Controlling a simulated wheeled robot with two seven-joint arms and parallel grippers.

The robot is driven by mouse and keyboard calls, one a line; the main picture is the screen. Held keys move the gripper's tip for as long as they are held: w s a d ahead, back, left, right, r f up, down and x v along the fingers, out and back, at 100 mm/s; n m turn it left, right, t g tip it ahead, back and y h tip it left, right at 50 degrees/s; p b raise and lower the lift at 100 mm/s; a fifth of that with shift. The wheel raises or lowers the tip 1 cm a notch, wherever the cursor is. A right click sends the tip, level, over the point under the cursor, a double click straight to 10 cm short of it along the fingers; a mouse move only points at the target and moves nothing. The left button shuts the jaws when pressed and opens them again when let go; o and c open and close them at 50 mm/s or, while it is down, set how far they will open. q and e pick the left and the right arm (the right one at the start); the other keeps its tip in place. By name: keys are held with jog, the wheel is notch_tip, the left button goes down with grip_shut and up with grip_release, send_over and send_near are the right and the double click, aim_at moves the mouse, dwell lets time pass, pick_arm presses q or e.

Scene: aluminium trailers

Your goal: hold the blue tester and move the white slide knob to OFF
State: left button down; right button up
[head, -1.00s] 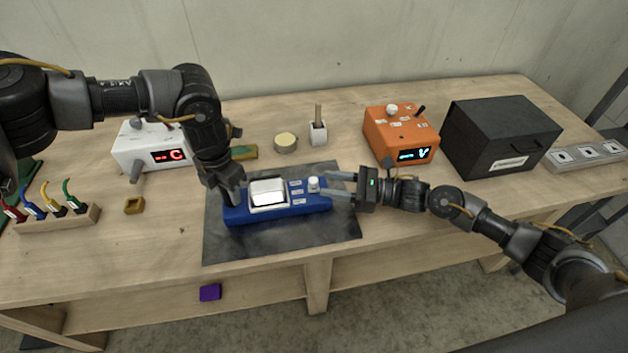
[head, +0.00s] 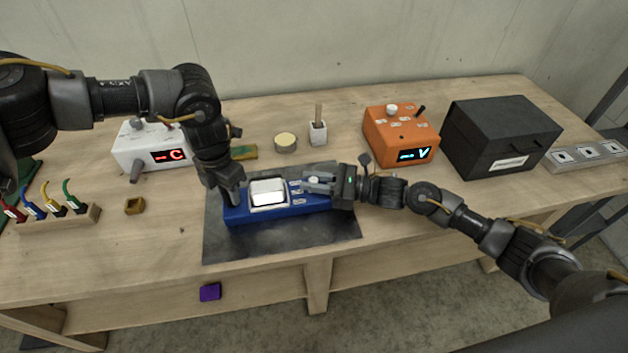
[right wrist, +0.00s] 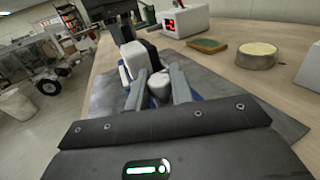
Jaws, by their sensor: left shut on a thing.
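The blue tester (head: 280,215) lies on a dark grey mat (head: 285,248), with a white-framed display (head: 268,193) and white labels on its top. My left gripper (head: 232,200) is shut on the tester's left end. The white slide knob (head: 314,181) is on the tester's right part, mostly covered by my right gripper (head: 318,184) in the head view. In the right wrist view the white knob (right wrist: 159,84) stands between the two fingers of my right gripper (right wrist: 160,86). The fingers are apart on either side of it; contact is not clear. The OFF lettering cannot be read.
An orange meter (head: 400,135) and a black box (head: 500,135) stand behind right. A white box with a red display (head: 150,148), a round tin (head: 285,142) and a white cup (head: 318,132) stand behind. A rack of coloured plugs (head: 55,217) is at left.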

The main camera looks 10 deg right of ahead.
aim_at(316, 200)
jog(key=shift+s, duration=1.75)
grip_shut()
jog(key=o, duration=0.9)
grip_release()
jog(key=v, duration=1.2)
pick_arm(q)
jog(key=c, duration=1)
grip_release()
